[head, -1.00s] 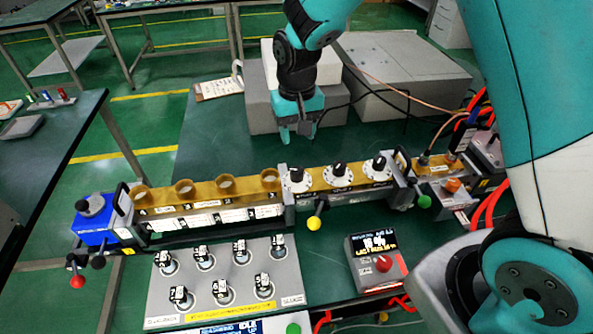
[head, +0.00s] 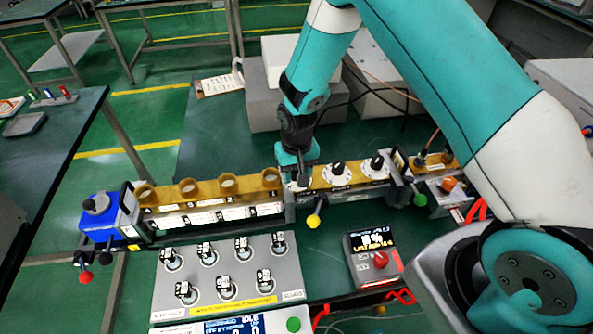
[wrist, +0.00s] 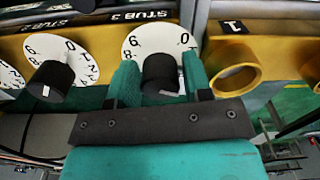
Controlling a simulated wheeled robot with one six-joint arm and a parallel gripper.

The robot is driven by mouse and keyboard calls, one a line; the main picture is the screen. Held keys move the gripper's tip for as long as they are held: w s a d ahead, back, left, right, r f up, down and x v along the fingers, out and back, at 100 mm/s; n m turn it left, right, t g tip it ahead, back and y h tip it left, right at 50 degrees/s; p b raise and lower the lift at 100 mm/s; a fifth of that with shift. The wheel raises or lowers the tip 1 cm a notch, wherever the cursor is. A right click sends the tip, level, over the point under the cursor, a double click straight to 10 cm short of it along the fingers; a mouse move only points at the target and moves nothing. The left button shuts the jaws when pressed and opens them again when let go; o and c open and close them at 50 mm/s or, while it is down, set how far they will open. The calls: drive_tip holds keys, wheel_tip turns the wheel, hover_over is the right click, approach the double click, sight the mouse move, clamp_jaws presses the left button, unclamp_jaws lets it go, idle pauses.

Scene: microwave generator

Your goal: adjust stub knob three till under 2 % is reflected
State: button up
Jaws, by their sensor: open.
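Three black knobs on white dials stand on a brass waveguide. The knob of stub three (wrist: 160,70), under the printed label "STUB 3", is the leftmost in the head view, where my gripper mostly hides it. My gripper (head: 298,180) is down over it; in the wrist view its teal fingers (wrist: 160,84) stand open, one on each side of the knob. Whether either finger touches it I cannot tell. The stub two knob (wrist: 50,78) is beside it. The small meter (head: 376,237) shows a percentage that looks like 18 %, though blurred.
The middle knob (head: 338,170) and right knob (head: 376,163) are close to the right of my gripper. Open brass rings (head: 228,183) line the waveguide at left. A grey panel with several switches (head: 225,270) lies in front. Grey boxes (head: 265,110) and cables stand behind.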

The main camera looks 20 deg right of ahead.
drive_tip(key=c, duration=0.7)
drive_tip(key=shift+o, duration=0.2)
drive_tip(key=shift+f+n+b, duration=0.1)
drive_tip(key=shift+n+b, duration=0.25)
drive_tip(key=shift+n, duration=1.25)
drive_tip(key=o, duration=0.7)
drive_tip(key=shift+c, duration=0.2)
wheel_tip(320, 180, up, 18)
drive_tip(key=b, duration=0.3)
drive_tip(key=shift+f+b, duration=0.15)
drive_tip(key=shift+b, duration=0.15)
